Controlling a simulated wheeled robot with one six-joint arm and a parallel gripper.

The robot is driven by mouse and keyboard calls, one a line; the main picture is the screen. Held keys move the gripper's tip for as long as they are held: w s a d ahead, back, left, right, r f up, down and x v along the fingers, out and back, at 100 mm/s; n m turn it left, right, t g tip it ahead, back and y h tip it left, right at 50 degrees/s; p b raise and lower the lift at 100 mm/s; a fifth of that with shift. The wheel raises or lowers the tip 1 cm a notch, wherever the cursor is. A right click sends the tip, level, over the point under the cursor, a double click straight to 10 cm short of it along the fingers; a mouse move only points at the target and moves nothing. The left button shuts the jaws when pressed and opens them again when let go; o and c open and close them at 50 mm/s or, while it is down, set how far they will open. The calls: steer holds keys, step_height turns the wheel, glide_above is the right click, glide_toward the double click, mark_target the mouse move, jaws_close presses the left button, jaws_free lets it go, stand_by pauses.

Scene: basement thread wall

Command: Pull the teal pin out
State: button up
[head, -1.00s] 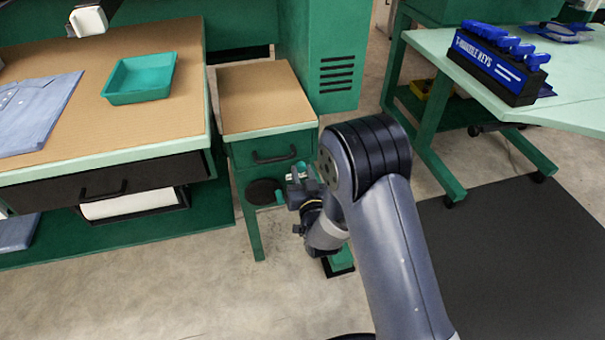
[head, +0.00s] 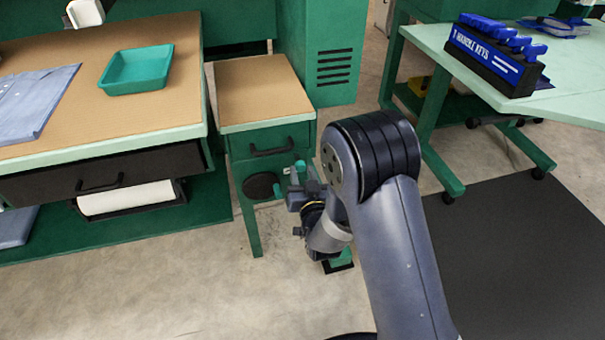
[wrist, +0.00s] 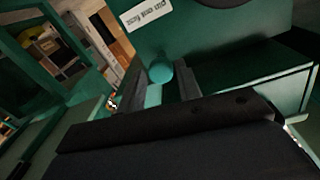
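The teal pin (wrist: 160,72) has a round head and shows between my gripper's two fingers in the wrist view. My gripper (wrist: 160,88) has one dark finger on each side of it; whether they press on it is unclear. The pin stands out against a green surface with a white label strip (wrist: 147,14). In the head view my gripper (head: 297,178) is low, at the right side of the small green cabinet (head: 267,140), beside a bit of teal (head: 300,165). My own arm hides part of this area.
A workbench (head: 150,123) with a teal tray (head: 136,70) and blue cloth (head: 30,100) stands at the left. A light-green table (head: 565,100) with a blue key rack (head: 495,58) is at the right. A black disc (head: 261,186) is left of my gripper. Bare floor lies in front.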

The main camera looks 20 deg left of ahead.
steer(key=o, duration=0.3)
steer(key=p+v, duration=0.1)
steer(key=v, duration=0.9)
steer(key=shift+s+d, duration=0.15)
steer(key=shift+s, duration=0.25)
steer(key=shift+w+r, duration=0.1)
steer(key=shift+w, duration=0.05)
steer(key=b+x, duration=0.1)
steer(key=x, duration=0.9)
steer(key=shift+w, duration=0.35)
steer(key=shift+w+a+r+p, duration=0.15)
steer(key=shift+w+a+p, duration=0.15)
steer(key=shift+p, duration=0.15)
steer(key=shift+w+a+f+p, duration=0.2)
steer(key=shift+w+a+p, duration=0.1)
steer(key=shift+w+a, duration=0.3)
steer(key=shift+d, duration=0.15)
